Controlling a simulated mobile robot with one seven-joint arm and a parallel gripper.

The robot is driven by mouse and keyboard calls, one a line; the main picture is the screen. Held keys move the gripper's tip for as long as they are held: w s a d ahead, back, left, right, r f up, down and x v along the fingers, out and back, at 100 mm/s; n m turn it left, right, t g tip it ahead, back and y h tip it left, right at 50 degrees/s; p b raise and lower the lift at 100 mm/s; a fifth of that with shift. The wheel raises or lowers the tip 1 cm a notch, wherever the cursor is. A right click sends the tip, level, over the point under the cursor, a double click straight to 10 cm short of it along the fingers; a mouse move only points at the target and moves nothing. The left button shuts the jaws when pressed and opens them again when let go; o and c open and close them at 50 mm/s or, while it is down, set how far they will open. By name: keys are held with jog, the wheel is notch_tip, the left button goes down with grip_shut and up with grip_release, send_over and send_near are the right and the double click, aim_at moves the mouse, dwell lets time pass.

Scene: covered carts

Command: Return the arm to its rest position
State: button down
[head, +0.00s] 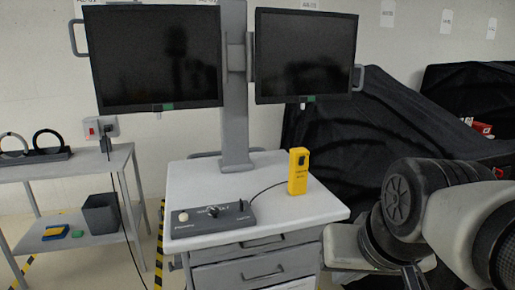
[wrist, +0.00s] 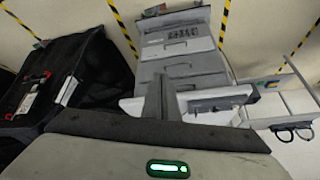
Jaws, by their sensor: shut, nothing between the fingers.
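My arm (head: 420,215) is folded at the lower right of the head view, in front of the black covered cart and right of the white drawer cart (head: 330,212). My gripper (wrist: 161,80) shows in the wrist view with its two dark fingers together and nothing between them. The drawer cart also shows in the wrist view (wrist: 180,75), appearing upside down beyond the fingers. In the head view I cannot make out the fingertips clearly.
Two dark monitors (head: 150,58) stand on a grey column above the cart. A shelf (head: 60,172) stands left; a black covered cart (head: 345,140) stands behind my arm.

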notch_tip(320, 180, up, 16)
jog(key=s+n+p, duration=0.1)
jog(key=s+p, duration=0.1)
jog(key=p, duration=1.5)
jog(key=shift+s+a, duration=0.15)
jog(key=shift+f, duration=0.1)
